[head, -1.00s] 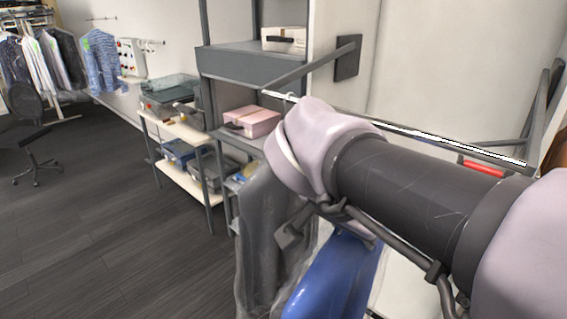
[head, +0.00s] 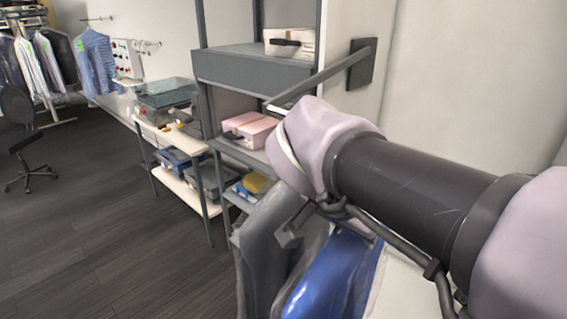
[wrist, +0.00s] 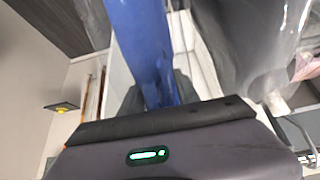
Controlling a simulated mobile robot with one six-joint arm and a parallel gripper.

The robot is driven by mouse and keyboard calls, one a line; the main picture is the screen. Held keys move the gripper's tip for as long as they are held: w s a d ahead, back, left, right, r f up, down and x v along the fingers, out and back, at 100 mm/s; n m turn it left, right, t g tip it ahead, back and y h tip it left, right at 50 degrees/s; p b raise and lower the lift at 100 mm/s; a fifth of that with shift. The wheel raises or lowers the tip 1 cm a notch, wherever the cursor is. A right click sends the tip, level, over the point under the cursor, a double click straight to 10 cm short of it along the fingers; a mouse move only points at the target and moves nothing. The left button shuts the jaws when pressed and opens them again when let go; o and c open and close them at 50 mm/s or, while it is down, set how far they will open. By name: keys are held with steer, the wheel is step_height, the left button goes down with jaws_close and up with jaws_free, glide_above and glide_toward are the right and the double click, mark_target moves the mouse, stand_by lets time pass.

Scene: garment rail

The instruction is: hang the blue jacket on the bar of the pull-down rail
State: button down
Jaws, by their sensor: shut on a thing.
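The blue jacket (head: 335,275) hangs below my arm at the bottom middle of the head view. In the wrist view its blue cloth (wrist: 145,45) runs down to the front edge of my gripper (wrist: 160,118). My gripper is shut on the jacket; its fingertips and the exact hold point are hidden. The pull-down rail shows in the head view as a grey side arm (head: 325,77) on a wall bracket (head: 362,64). Its bar is hidden behind my arm. I cannot tell how far the jacket is from the bar.
A grey covered garment (head: 262,240) hangs close left of the jacket; it also fills the upper right of the wrist view (wrist: 245,40). Shelving with a pink box (head: 250,128) and a bench (head: 180,137) stand behind. The dark floor (head: 100,240) at left is open.

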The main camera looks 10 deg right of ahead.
steer(key=w+d+f+b, duration=0.1)
steer(key=w+d+f, duration=0.2)
steer(key=w+d, duration=0.2)
steer(key=shift+d, duration=1)
steer(key=c, duration=0.8)
jaws_free()
